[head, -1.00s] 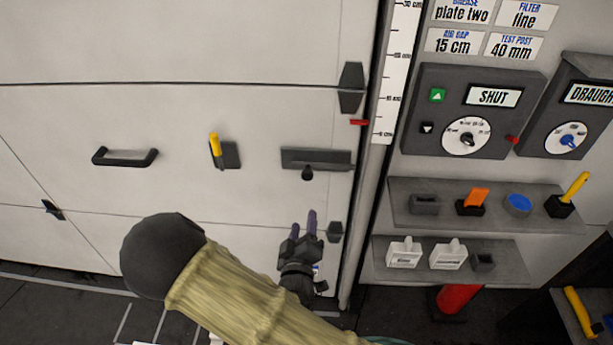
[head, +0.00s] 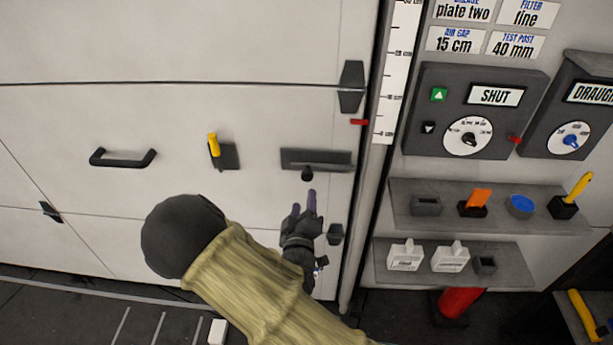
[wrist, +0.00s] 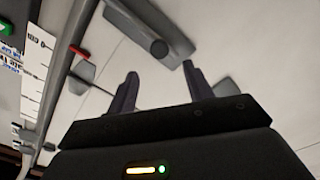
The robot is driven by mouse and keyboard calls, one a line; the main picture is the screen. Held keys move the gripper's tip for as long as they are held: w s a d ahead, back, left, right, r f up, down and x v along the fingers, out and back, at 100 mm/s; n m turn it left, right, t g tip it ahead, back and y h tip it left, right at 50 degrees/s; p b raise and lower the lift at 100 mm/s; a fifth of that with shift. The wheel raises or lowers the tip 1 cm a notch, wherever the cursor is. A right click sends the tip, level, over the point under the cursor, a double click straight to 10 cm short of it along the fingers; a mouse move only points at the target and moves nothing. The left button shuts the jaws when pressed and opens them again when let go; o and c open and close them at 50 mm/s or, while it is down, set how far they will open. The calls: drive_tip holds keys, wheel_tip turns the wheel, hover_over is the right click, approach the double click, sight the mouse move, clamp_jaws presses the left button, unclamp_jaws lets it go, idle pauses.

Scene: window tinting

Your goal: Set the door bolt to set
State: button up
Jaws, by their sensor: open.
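The door bolt (head: 329,160) is a dark grey plate with a bar and a round black knob (head: 307,175), on the pale door near its right edge. It also shows in the wrist view (wrist: 140,22), with its knob (wrist: 159,48) ahead of and between the fingertips. My gripper (head: 304,199) is open and empty, just below the knob in the head view. Its two purple-grey fingers (wrist: 160,80) show in the wrist view, apart from the knob. I cannot tell the exact gap in depth.
A black handle (head: 123,159) and a yellow lever (head: 214,146) sit left of the bolt. A vertical scale (head: 391,85) with a red marker (head: 359,122) runs along the door's right edge. Shelves (head: 400,215) with small tools and a control panel (head: 450,85) stand to the right.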

sight(306, 178)
drive_tip(key=w+p, duration=0.1)
drive_tip(key=w, duration=0.4)
drive_tip(key=w+p, duration=0.1)
drive_tip(key=w, duration=0.4)
drive_tip(key=shift+w+d, duration=0.2)
drive_tip(key=shift+w, duration=0.15)
clamp_jaws()
